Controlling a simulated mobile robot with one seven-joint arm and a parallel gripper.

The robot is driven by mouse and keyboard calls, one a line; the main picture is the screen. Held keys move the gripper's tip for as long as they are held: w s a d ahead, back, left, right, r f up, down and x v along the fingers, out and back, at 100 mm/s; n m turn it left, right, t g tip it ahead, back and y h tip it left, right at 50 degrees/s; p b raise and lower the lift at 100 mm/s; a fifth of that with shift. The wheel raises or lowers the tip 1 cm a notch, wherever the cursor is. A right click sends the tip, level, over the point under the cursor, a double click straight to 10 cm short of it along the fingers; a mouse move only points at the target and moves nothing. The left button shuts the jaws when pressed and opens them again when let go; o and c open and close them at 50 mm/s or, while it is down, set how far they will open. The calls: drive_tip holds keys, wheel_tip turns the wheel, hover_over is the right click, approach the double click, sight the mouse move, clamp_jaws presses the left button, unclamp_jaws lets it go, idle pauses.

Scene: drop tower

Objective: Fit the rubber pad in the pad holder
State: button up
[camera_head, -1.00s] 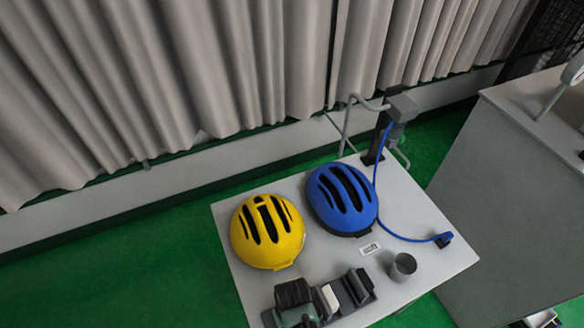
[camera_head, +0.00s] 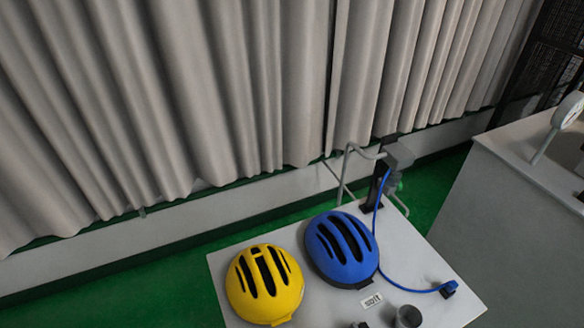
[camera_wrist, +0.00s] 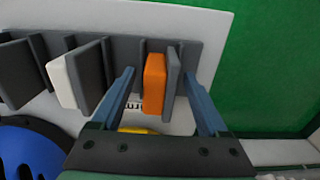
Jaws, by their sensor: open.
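In the wrist view my gripper (camera_wrist: 160,75) is open, with one finger on each side of an upright orange block (camera_wrist: 154,84) and a thin grey plate (camera_wrist: 172,82) beside it. I see no clear grip on either. They stand in a dark grey rack (camera_wrist: 135,55) with several upright dividers and plates. A white block (camera_wrist: 62,82) stands further left in the rack, and a dark block (camera_wrist: 15,74) is at the far left. I cannot tell for certain which piece is the rubber pad or which part is the pad holder. The head view shows neither rack nor gripper.
A yellow helmet (camera_head: 263,284) and a blue helmet (camera_head: 341,249) lie on the white table (camera_head: 418,258). A grey cup (camera_head: 408,316), a small label (camera_head: 371,300) and a blue cable (camera_head: 411,288) are to their right. A grey cabinet (camera_head: 510,240) stands right of the table.

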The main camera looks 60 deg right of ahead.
wheel_tip(320, 180, up, 12)
drive_tip(key=b, duration=0.1)
drive_tip(key=shift+s, duration=0.2)
